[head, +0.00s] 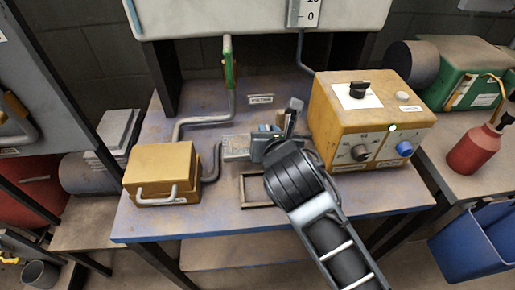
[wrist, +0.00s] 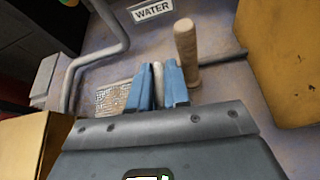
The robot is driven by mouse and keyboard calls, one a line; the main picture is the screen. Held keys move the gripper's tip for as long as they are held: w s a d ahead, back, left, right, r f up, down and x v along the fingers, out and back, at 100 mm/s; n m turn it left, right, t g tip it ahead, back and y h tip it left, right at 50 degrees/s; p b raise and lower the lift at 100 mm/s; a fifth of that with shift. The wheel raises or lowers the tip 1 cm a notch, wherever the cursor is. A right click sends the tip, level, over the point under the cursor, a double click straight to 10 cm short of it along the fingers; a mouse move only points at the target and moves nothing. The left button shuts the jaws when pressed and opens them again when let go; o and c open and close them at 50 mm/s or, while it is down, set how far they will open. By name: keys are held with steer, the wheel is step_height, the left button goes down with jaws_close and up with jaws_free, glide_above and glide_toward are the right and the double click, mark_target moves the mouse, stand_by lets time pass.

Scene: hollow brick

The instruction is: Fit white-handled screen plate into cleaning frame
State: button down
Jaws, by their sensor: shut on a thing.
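My gripper (wrist: 158,78) has blue fingers closed on a pale upright handle (wrist: 158,70), which fits the white-handled screen plate. A mesh plate (wrist: 112,98) lies just left of the fingers in the wrist view; its join to the handle is hidden. In the head view the mesh plate (head: 236,146) shows left of my gripper (head: 264,142), at or just above the tabletop. A dark rectangular frame (head: 262,206), likely the cleaning frame, lies on the table nearer the front edge. My wrist covers its right part.
A yellow box (head: 160,170) with a metal handle stands left, and a yellow control unit (head: 360,110) stands close on the right. A wooden peg (wrist: 186,45) rises just beyond the fingers. A grey pipe (head: 205,121) runs behind. Bare table (head: 215,225) shows at the front.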

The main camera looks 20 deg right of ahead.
steer(key=shift+w+a+f, duration=0.85)
steer(key=shift+w+a, duration=0.15)
steer(key=shift+w, duration=0.05)
step_height(320, 180, down, 4)
steer(key=shift+f+b, duration=0.1)
steer(key=shift+b, duration=0.3)
steer(key=c, duration=1.1)
jaws_free()
steer(key=v, duration=1.2)
steer(key=shift+p, duration=0.3)
